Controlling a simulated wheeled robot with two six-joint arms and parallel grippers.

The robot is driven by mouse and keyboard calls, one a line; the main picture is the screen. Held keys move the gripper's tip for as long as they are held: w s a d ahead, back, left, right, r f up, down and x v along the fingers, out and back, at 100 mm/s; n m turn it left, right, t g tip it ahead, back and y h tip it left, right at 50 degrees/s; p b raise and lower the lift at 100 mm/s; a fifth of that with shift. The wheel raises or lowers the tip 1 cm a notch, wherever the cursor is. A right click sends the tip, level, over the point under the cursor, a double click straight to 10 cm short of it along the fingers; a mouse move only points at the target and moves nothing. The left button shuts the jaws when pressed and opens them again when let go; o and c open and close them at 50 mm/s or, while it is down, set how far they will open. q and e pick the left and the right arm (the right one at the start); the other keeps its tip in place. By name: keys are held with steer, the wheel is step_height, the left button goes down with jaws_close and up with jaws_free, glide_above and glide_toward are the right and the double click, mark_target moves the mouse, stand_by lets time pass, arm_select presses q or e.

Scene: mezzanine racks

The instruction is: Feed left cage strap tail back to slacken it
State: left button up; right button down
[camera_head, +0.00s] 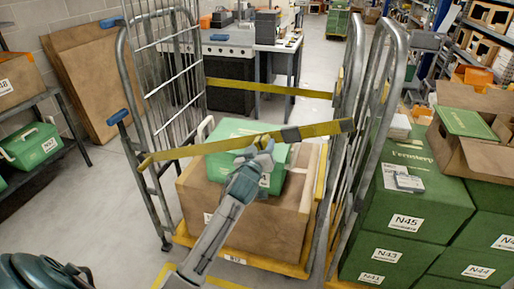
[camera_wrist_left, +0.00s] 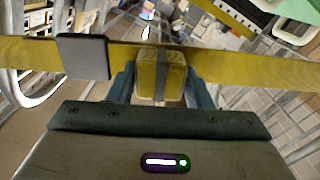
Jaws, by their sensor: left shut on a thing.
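The near yellow strap (camera_head: 205,147) crosses the front of the left roll cage (camera_head: 160,70), above a green crate and a brown box. How much tail hangs free is hidden. My right gripper is not in view.
A second yellow strap (camera_head: 270,88) spans the cage farther back. The brown box (camera_head: 255,222) and green crate (camera_head: 228,140) fill the cage base. Open floor (camera_head: 110,220) lies to the left.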

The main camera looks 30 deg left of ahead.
arm_select(q)
steer(key=shift+d+r, duration=0.1)
steer(key=shift+r, duration=0.05)
steer(key=o, duration=1.2)
steer(key=shift+o, duration=1)
steer(key=shift+w+d, duration=0.1)
steer(key=shift+d, duration=0.1)
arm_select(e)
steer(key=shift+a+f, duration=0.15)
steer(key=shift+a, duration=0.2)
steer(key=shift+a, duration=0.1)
arm_select(q)
steer(key=shift+s, duration=0.3)
steer(key=b+v, duration=0.3)
steer(key=v, duration=0.7)
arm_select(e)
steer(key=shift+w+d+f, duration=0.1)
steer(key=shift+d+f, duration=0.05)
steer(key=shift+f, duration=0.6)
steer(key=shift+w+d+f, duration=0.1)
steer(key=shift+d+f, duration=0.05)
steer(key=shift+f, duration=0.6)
arm_select(q)
steer(key=shift+s, duration=0.1)
